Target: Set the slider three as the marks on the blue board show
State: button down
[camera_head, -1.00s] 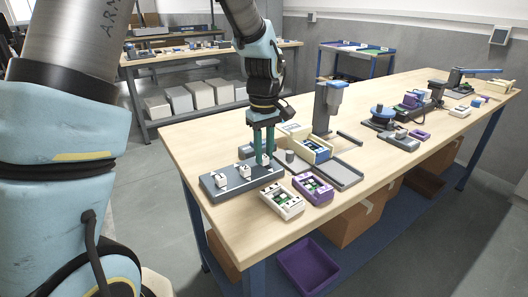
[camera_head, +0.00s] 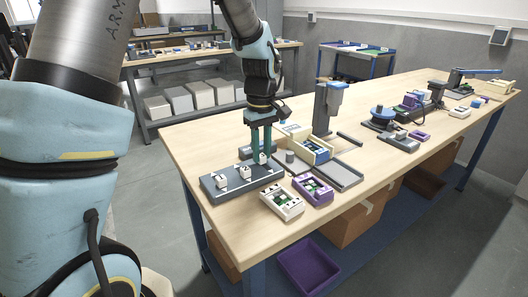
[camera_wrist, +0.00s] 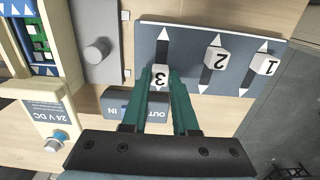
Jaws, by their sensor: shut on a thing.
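The blue-grey board (camera_head: 213,190) lies at the near left of the bench and carries three white numbered sliders in dark slots with white triangles. In the wrist view (camera_wrist: 183,35), slider 3 (camera_wrist: 160,75) stands lower along its slot than slider 2 (camera_wrist: 217,58) and slider 1 (camera_wrist: 265,61), which are close to their upper triangles. My gripper (camera_head: 262,156) is down at the board's right end, shut on slider 3. Its green fingers (camera_wrist: 160,82) hide the lower part of that slot in the wrist view.
A grey block marked IN and OUT (camera_wrist: 118,103) lies beside the board, close to my fingers. A grey plate with a round knob (camera_wrist: 97,50) and a cream 24 V DC unit (camera_wrist: 50,118) are nearby. White (camera_head: 282,204) and purple (camera_head: 313,189) boxes stand in front.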

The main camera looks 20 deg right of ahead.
jog(key=shift+w, duration=0.4)
jog(key=c, duration=0.7)
grip_release()
notch_tip(320, 180, up, 11)
jog(key=shift+a+f+b, duration=0.1)
jog(key=shift+b, duration=0.65)
jog(key=s+a+f+m, duration=0.1)
jog(key=s+a+f, duration=0.1)
jog(key=a, duration=0.8)
jog(key=s+a+f+m+t, duration=0.1)
jog(key=a+f, duration=0.3)
jog(key=a, duration=0.6)
jog(key=s+a+f+m, duration=0.1)
jog(key=s+a+f, duration=0.2)
jog(key=a, duration=0.7)
jog(key=shift+f+t, duration=0.2)
jog(key=shift+t, duration=0.1)
